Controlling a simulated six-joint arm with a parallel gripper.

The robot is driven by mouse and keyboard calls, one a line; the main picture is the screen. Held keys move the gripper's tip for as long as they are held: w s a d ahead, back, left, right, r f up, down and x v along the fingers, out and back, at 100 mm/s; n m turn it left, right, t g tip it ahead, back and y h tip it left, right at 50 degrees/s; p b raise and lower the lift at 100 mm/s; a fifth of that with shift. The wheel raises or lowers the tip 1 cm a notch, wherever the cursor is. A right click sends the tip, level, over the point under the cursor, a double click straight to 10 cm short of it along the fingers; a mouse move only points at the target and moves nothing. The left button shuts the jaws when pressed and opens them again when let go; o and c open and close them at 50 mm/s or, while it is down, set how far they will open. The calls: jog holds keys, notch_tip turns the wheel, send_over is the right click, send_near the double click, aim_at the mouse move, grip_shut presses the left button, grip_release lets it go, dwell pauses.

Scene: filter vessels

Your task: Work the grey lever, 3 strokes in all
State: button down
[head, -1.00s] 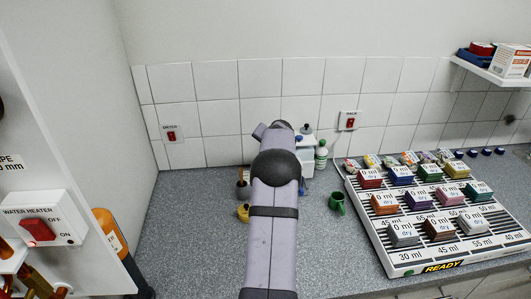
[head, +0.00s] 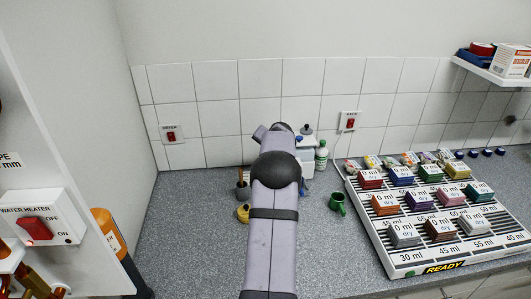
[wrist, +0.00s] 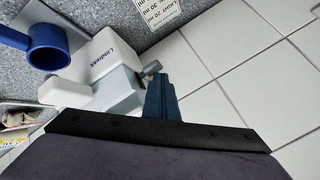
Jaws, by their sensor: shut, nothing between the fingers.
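The white machine (head: 309,160) stands against the back wall, mostly hidden behind my arm in the head view. In the wrist view the machine (wrist: 105,75) shows its printed name, with a blue ring-shaped holder (wrist: 62,57) beside it. A short grey part that looks like the lever (wrist: 152,68) sticks out from its side. My gripper (wrist: 158,78) is shut and empty, its dark blue fingertips right by the end of that grey part. I cannot tell whether they touch. The gripper is hidden behind my arm in the head view.
A green mug (head: 338,203), a yellow cup (head: 243,213) and a white-and-green bottle (head: 321,155) stand near the machine. A slatted white rack (head: 408,262) with coloured blocks fills the right. A water heater switch (head: 38,228) is at left.

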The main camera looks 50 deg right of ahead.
jog(key=shift+r+p, duration=0.95)
jog(key=shift+r, duration=0.3)
jog(key=shift+r+p, duration=1.9)
jog(key=shift+r, duration=0.6)
dwell(0.5)
notch_tip(320, 180, up, 4)
jog(key=p, duration=0.3)
jog(key=shift+f, duration=0.1)
jog(key=shift+f, duration=0.1)
notch_tip(320, 180, down, 9)
jog(key=b, duration=0.7)
jog(key=shift+r, duration=0.2)
